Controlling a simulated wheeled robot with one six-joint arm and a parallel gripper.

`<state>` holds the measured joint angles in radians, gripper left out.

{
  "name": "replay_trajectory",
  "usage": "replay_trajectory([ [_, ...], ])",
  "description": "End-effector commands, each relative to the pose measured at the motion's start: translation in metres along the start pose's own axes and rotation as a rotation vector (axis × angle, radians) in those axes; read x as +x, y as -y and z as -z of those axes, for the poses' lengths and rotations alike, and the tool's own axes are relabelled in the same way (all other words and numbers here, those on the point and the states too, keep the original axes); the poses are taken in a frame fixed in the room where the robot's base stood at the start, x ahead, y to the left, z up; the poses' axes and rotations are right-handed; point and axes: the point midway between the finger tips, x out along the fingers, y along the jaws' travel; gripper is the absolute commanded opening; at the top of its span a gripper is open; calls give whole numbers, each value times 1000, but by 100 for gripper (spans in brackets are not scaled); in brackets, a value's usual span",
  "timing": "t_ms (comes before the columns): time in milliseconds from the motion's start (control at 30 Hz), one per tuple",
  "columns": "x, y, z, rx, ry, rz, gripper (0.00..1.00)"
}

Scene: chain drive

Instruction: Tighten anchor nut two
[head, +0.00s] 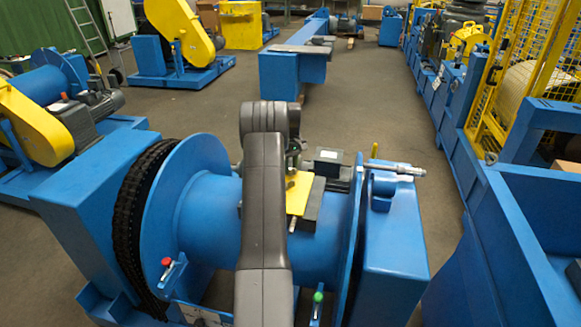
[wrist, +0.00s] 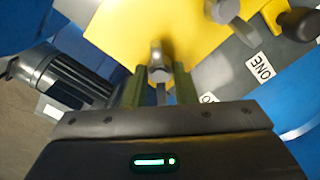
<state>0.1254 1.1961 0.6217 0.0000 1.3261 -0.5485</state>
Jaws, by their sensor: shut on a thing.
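In the wrist view my gripper (wrist: 160,88) has its two green fingers closed on a grey metal piece (wrist: 160,72) with a rounded end, in front of a yellow plate (wrist: 125,32). A label ending in "O" (wrist: 208,98) is partly hidden beside the gripper, so the held piece appears to be anchor nut two. A second grey metal piece (wrist: 226,12) stands farther right, near a label "ONE" (wrist: 258,67). In the head view the yellow plate (head: 298,193) sits on the blue drum; my arm hides the gripper there.
A blue drum (head: 208,218) with a black chain (head: 130,215) lies below my arm. A black box (head: 328,162) and a silver rod (head: 395,168) are right of the plate. A red knob (head: 166,262) and green knob (head: 318,297) are in front.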

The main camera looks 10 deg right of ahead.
Motion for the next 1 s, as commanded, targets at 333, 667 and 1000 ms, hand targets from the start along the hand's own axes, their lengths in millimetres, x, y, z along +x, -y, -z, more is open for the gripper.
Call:
replay_trajectory([
  [333,-4,-1,2,327,-7,-4,2],
  [667,-4,-1,2,640,-9,-3,2],
  [1000,-5,-2,2,962,-11,-2,2],
])
